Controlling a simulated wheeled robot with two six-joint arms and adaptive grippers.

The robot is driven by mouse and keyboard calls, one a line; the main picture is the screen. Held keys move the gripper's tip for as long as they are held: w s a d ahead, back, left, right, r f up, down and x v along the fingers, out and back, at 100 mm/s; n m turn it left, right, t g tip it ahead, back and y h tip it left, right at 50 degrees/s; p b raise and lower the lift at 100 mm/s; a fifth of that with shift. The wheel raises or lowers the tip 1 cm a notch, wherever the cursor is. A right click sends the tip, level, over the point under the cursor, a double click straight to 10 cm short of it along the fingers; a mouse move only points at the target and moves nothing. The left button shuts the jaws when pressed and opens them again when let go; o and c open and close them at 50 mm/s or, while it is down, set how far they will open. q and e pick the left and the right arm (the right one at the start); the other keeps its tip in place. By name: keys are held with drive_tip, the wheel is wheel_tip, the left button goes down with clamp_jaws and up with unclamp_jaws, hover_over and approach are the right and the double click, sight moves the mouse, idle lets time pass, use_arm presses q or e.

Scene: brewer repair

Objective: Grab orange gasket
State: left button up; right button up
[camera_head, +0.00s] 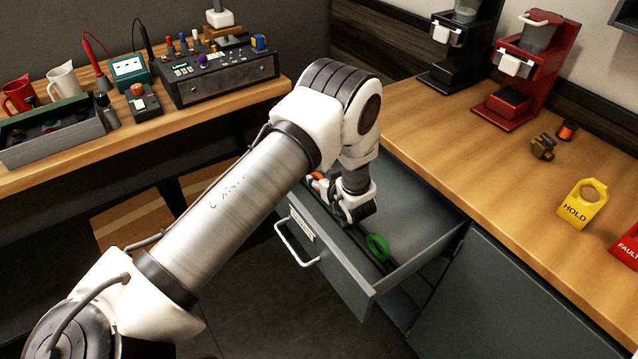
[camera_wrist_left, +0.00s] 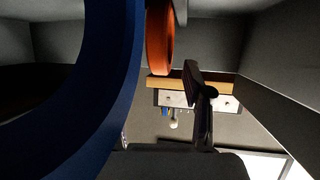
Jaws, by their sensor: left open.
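The orange gasket (camera_head: 318,177) shows as a small orange piece in the open drawer, beside my left gripper and partly hidden by it. In the left wrist view it is an orange ring (camera_wrist_left: 160,40) at the top, seen nearly edge-on. My left gripper (camera_head: 352,213) is down in the drawer and open. One dark finger (camera_wrist_left: 198,105) shows to the right of and below the orange ring; I see no grip on it. My right gripper is not in view.
A green ring (camera_head: 378,247) is in the drawer (camera_head: 420,250), in front of my gripper. A blue ring (camera_wrist_left: 118,80) fills the left of the wrist view, very close. Drawer walls surround the gripper. Brewers, including a red one (camera_head: 520,75), stand on the right counter (camera_head: 440,120).

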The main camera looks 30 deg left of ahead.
use_arm(q)
clamp_jaws()
drive_tip(key=shift+s, duration=0.1)
drive_tip(key=shift+r, duration=0.1)
